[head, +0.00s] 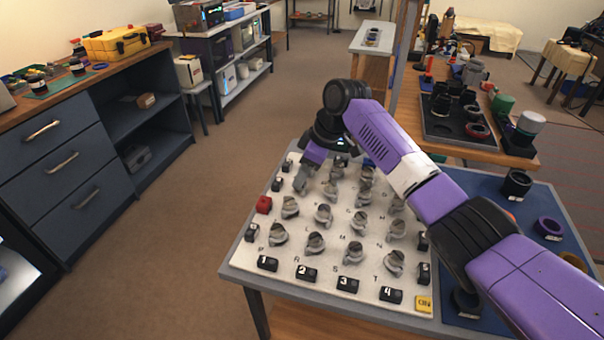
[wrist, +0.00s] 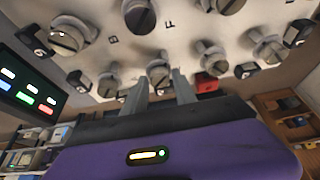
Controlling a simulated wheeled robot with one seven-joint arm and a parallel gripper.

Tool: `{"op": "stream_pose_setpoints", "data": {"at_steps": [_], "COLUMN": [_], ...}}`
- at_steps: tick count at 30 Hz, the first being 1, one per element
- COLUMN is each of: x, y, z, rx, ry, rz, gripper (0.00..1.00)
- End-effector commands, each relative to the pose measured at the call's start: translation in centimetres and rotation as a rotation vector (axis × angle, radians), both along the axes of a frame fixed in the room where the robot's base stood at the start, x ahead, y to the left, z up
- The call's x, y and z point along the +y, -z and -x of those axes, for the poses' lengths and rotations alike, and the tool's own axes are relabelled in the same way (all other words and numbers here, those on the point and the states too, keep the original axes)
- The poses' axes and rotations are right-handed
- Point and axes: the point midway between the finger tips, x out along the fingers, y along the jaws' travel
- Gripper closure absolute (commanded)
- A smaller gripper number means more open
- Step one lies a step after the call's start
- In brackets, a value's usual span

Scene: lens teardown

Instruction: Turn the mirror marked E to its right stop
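The white mirror board (head: 243,257) carries rows of small round mirrors on stubby posts, with letters printed between them. My gripper (head: 302,182) is low over the far left part of the board. In the wrist view my gripper (wrist: 160,84) has its two fingers apart, pointing at one mirror (wrist: 158,72) that sits between the fingertips. Gaps show at both sides of it, so it does not look clamped. Its own letter is hidden or too small to read. Letters near B and F show on the board beyond it. I cannot make out the E mark.
Neighbouring mirrors (wrist: 210,57) stand close on both sides. A red block (head: 264,205) and black numbered blocks (head: 267,264) line the board's edges. A yellow block (head: 424,304) sits at the front right corner. A blue mat with dark rings (head: 548,228) lies to the right.

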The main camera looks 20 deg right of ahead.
Motion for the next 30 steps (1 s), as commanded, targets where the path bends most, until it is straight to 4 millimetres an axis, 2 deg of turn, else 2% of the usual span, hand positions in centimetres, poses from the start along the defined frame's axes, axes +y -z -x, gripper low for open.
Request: {"op": "stream_pose_setpoints", "data": {"at_steps": [1,4,5,17,30], "x": [0.00,0.00,0.00,0.15,0.43], "y": [0.00,-0.01,-0.01,-0.30,-0.63], "z": [0.00,0.01,0.01,0.10,0.30], "rx": [0.000,0.000,0.000,0.001,0.004], "ry": [0.000,0.000,0.000,0.057,0.401], "rz": [0.000,0.000,0.000,-0.002,-0.003], "gripper": [0.79,0.99,1.00,1.00,1.00]}}
